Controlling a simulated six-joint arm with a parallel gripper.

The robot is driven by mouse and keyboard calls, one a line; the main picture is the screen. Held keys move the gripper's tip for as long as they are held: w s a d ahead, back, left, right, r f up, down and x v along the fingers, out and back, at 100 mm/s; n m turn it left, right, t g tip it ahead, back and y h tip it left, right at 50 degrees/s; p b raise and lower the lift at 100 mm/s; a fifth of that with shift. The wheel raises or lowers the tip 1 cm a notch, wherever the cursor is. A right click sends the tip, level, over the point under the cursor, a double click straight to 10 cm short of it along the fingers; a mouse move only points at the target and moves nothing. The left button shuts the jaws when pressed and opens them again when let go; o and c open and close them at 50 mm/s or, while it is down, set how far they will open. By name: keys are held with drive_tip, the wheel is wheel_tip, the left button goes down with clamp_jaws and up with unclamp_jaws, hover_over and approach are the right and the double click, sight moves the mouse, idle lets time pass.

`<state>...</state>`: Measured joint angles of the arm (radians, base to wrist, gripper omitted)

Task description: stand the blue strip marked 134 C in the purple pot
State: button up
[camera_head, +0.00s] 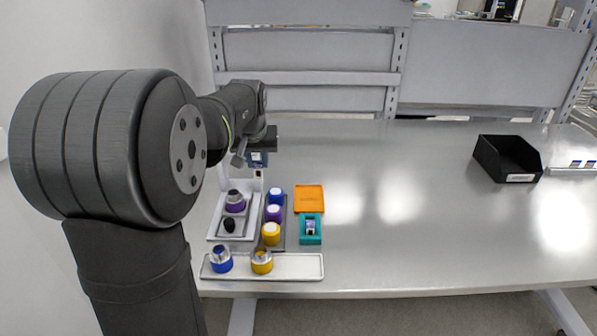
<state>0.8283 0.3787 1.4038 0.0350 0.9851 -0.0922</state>
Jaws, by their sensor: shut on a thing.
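My gripper (258,163) hangs above the back of the trays at the left of the table. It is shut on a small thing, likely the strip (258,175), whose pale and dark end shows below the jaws. Its marking is too small to read. A purple pot (235,207) with a grey metal top stands on the white tray, below and left of my gripper. Another purple piece (274,214) with a white top stands on the dark tray, between a blue one (276,197) and a yellow one (271,234). I cannot tell which purple one is the task's pot.
A dark oval thing (229,225) lies on the white tray (214,232). A front tray (300,267) holds blue (221,264) and yellow (262,265) pots. An orange tray (310,199) and teal holder (310,238) are nearby. A black bin (507,158) stands far right; mid-table is clear.

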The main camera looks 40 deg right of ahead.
drive_tip(key=w+a, duration=0.5)
drive_tip(key=w, duration=0.2)
drive_tip(key=shift+s+d+f, duration=0.1)
drive_tip(key=shift+f, duration=0.95)
drive_tip(key=shift+d+f, duration=0.1)
drive_tip(key=shift+f, duration=0.95)
drive_tip(key=shift+f, duration=1)
drive_tip(key=shift+f, duration=0.2)
drive_tip(key=shift+f, duration=0.4)
drive_tip(key=shift+f, duration=0.1)
drive_tip(key=shift+f, duration=0.6)
